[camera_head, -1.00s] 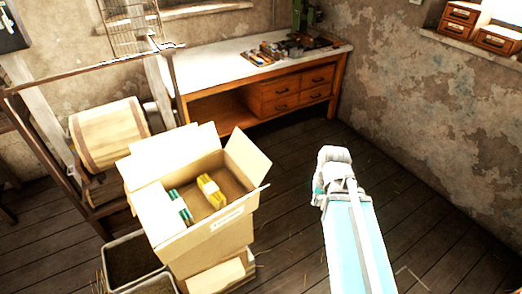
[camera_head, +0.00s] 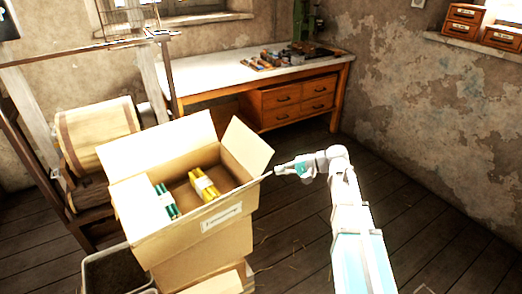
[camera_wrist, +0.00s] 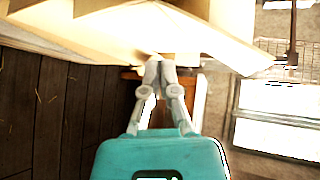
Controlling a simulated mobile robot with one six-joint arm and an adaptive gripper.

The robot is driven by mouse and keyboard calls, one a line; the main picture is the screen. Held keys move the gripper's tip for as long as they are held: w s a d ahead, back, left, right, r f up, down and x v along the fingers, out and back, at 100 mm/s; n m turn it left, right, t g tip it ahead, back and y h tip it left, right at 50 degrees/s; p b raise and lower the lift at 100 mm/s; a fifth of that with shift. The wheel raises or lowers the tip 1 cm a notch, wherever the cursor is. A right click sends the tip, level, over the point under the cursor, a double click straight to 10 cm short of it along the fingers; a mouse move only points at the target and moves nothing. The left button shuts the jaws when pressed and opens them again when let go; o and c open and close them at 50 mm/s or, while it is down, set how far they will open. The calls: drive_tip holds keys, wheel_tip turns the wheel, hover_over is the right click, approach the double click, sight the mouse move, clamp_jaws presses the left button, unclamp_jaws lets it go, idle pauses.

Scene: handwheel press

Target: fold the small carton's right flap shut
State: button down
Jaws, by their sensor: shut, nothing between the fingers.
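The small carton (camera_head: 185,240) stands open, with bundles of green sticks (camera_head: 165,201) and yellow sticks (camera_head: 203,185) inside. Its right flap (camera_head: 246,148) stands up and leans outward; its back flap (camera_head: 160,146) is also raised. My gripper (camera_head: 278,172) is shut and empty, just right of the right flap's lower outer corner in the head view. Whether it touches the flap I cannot tell. In the wrist view the closed fingertips (camera_wrist: 158,62) lie over the edge of the pale cardboard (camera_wrist: 190,32).
A workbench (camera_head: 220,80) with drawers and tools stands behind the carton. A wooden drum (camera_head: 100,137) in a frame is at the left. A grey bin (camera_head: 112,268) sits at the carton's lower left. Bare floor (camera_head: 300,230) lies to the right.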

drive_tip(key=w+d+r+m+t+y+b, duration=0.1)
drive_tip(key=w+d+m+y+b, duration=0.1)
drive_tip(key=w+y+b, duration=0.6)
drive_tip(key=w+d+b, duration=0.1)
drive_tip(key=w+b, duration=0.1)
drive_tip(key=b, duration=0.1)
drive_tip(key=shift+d+t+y, duration=0.35)
drive_tip(key=shift+t+y, duration=0.05)
drive_tip(key=shift+r, duration=0.15)
drive_tip(key=p, duration=0.4)
approach(250, 131)
drive_tip(key=w+a, duration=0.3)
drive_tip(key=a, duration=0.1)
drive_tip(key=shift+s+a+r+p, duration=0.2)
drive_tip(key=shift+s+r+p, duration=0.1)
drive_tip(key=shift+r, duration=0.2)
drive_tip(key=shift+s+a+r+p, duration=0.15)
drive_tip(key=shift+s+r+p, duration=0.15)
drive_tip(key=shift+r, duration=0.15)
drive_tip(key=shift+s+a+r+p, duration=0.3)
drive_tip(key=shift+s+a, duration=0.1)
drive_tip(key=shift+a, duration=0.15)
drive_tip(key=shift+d, duration=0.1)
